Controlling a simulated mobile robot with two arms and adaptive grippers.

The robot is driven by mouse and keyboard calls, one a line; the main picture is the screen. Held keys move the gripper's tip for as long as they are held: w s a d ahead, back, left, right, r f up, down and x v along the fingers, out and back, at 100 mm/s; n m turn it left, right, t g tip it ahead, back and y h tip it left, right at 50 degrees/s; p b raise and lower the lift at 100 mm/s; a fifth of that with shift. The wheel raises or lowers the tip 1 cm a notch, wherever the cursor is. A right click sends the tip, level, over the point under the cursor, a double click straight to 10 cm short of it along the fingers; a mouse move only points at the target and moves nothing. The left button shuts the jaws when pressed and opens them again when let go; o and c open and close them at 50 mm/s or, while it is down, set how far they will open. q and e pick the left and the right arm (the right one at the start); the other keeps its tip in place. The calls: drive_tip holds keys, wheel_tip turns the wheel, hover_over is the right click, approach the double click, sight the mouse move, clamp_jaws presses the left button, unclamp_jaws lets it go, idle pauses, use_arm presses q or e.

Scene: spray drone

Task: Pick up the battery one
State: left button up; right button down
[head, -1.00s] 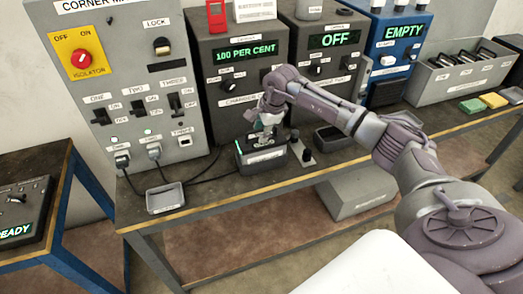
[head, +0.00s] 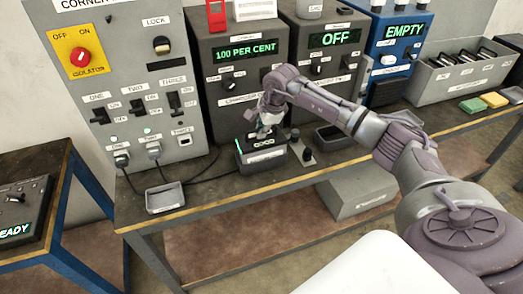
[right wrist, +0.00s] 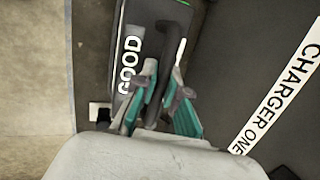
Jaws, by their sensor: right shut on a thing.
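The battery (head: 262,155) is a dark box on the bench in front of the charger marked 100 PER CENT, with a pale label on its front and a green strip at its left edge. In the right wrist view the battery (right wrist: 128,65) shows the word GOOD and a dark handle (right wrist: 170,60). My right gripper (head: 264,131) is over it from above. Its teal-and-grey fingers (right wrist: 160,95) are on either side of the handle, shut on it. I cannot tell whether the battery is clear of the surface beneath. My left gripper is not in view.
The charger (head: 238,80) stands behind the battery, with another charger reading OFF (head: 325,60) to its right. A small joystick-like control (head: 306,154) is close at the right. A grey tray (head: 165,197) and cables lie at the left. A dark empty-looking tray (head: 330,137) is farther right.

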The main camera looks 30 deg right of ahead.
drive_tip(key=shift+w+r, duration=0.1)
drive_tip(key=shift+r, duration=0.1)
